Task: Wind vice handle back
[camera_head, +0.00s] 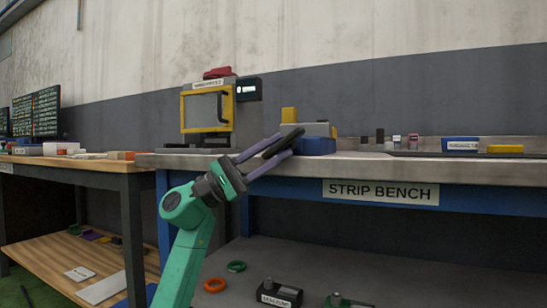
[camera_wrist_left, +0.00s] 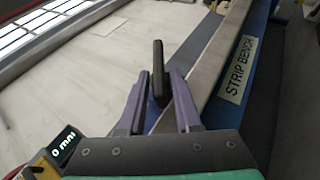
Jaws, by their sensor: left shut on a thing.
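The vice (camera_head: 318,146) stands at the front of the strip bench, with a blue base and a grey upper body. Its handle (camera_head: 290,137) is a dark, rounded bar that slants up to the right in the head view. My left gripper (camera_head: 284,146) reaches up from below and its purple fingers are shut on the handle. In the left wrist view the dark handle (camera_wrist_left: 158,72) stands upright between the fingertips. The vice body is mostly hidden there. My right gripper is not in view.
A yellow-framed machine (camera_head: 207,110) with a display reading "0 mm" stands left of the vice. A yellow block (camera_head: 289,115) shows by the vice. Small items, a blue box (camera_head: 460,144) and a yellow block (camera_head: 505,149) lie to the right. A lower shelf (camera_head: 330,265) holds rings and dark blocks.

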